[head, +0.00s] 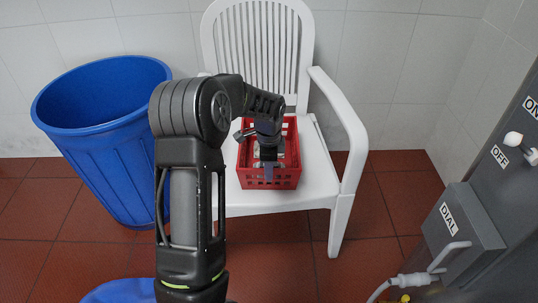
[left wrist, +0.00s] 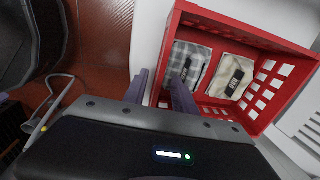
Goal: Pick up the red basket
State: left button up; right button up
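The red basket (head: 287,183) stands on the seat of a white plastic chair in the head view. In the left wrist view the basket (left wrist: 250,36) shows its slotted walls and folded cloth-like items with dark labels inside. My left gripper (head: 267,167) reaches down at the basket's front side. In the left wrist view its two fingers (left wrist: 160,80) are apart, one outside the basket wall and one on the inner side, with the wall between them. Whether either finger touches the wall cannot be told. My right gripper is in neither view.
The white chair (head: 327,195) has an armrest right of the basket. A large blue bin (head: 110,150) stands at the left. A grey machine (head: 470,240) with switches and a dial stands at the right. Red tile floor is open between the chair and machine.

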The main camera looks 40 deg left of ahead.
aim_at(269, 185)
pick_arm(q)
notch_tip(269, 185, down, 5)
jog(key=shift+w+a+f+b, duration=0.1)
jog(key=shift+w+a+b, duration=0.05)
jog(key=shift+b, duration=0.7)
grip_shut()
dwell(1.2)
